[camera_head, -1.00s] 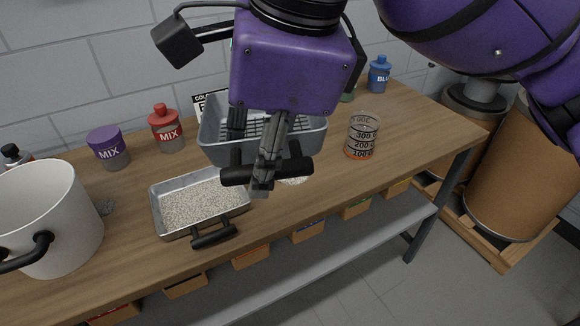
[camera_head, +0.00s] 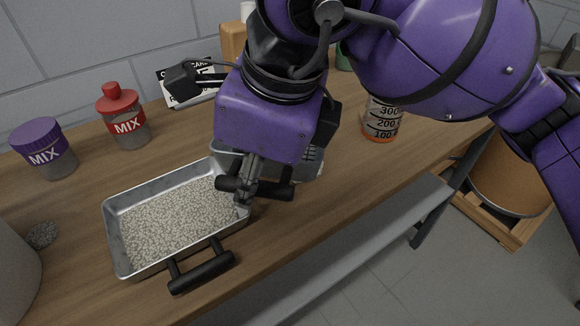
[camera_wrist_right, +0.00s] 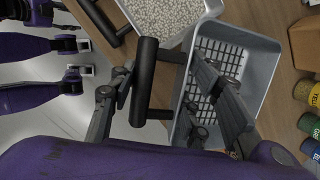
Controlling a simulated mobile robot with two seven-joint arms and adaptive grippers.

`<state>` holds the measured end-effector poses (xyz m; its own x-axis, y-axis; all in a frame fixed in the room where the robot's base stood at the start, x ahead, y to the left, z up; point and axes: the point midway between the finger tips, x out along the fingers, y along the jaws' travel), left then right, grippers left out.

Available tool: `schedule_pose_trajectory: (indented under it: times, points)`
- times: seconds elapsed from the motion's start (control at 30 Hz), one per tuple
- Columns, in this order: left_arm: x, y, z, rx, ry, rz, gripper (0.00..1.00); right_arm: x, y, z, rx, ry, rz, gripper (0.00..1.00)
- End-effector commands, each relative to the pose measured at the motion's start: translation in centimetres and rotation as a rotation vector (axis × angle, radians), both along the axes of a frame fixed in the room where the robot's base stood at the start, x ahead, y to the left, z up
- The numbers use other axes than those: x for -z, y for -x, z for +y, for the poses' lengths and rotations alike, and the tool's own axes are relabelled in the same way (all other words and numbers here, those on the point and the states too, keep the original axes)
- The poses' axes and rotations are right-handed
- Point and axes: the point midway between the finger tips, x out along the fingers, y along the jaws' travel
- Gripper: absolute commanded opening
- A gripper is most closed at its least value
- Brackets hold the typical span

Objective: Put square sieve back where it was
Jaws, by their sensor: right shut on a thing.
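My right gripper (camera_head: 250,172) is shut on the grey square sieve (camera_head: 313,163), at its black-handled side. In the head view the gripper hides most of the sieve. The right wrist view shows the sieve's slotted floor (camera_wrist_right: 222,60) and its black bar handle (camera_wrist_right: 145,82) between the fingers (camera_wrist_right: 165,75). Which part is pinched, the handle or the wall, I cannot tell. The sieve is close to the right end of a metal tray of pale pellets (camera_head: 108,215) and overlaps its corner in the wrist view. Whether they touch is unclear.
A measuring beaker (camera_head: 382,122) with orange contents stands right of the sieve. A red-capped MIX bottle (camera_head: 125,118) and a purple-lidded MIX jar (camera_head: 45,148) stand at the back left. A white pot (camera_head: 15,265) is at the left edge. Wood in front of the beaker is clear.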

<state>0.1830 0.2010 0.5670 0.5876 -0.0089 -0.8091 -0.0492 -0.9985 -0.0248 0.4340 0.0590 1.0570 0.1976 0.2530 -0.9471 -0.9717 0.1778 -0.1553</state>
Motion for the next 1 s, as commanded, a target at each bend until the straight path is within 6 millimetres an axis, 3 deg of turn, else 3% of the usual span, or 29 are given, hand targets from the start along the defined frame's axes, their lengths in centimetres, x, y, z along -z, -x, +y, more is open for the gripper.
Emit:
schedule_pose_trajectory:
  times: [0.17,0.4,0.67,0.87,1.0]
  points:
    - [0.1,0.5,0.1,-0.002,-0.002,0.010,0.40,2.0,-4.1,-2.2,0.008,0.000,0.003,0.00]
    - [0.4,0.8,0.1,-0.002,-0.002,0.014,0.40,6.0,-6.9,-3.5,0.002,0.000,0.001,0.00]
    - [0.4,0.4,0.1,-0.001,-0.001,0.008,0.40,7.5,-8.0,-4.0,0.000,0.000,0.001,0.00]
    - [0.4,0.0,0.0,0.001,-0.001,0.002,0.40,10.4,-8.3,-4.2,-0.002,0.001,0.003,0.00]
    - [0.3,0.0,0.1,0.002,-0.001,0.001,0.40,10.9,-8.3,-4.1,-0.002,-0.001,-0.001,0.00]
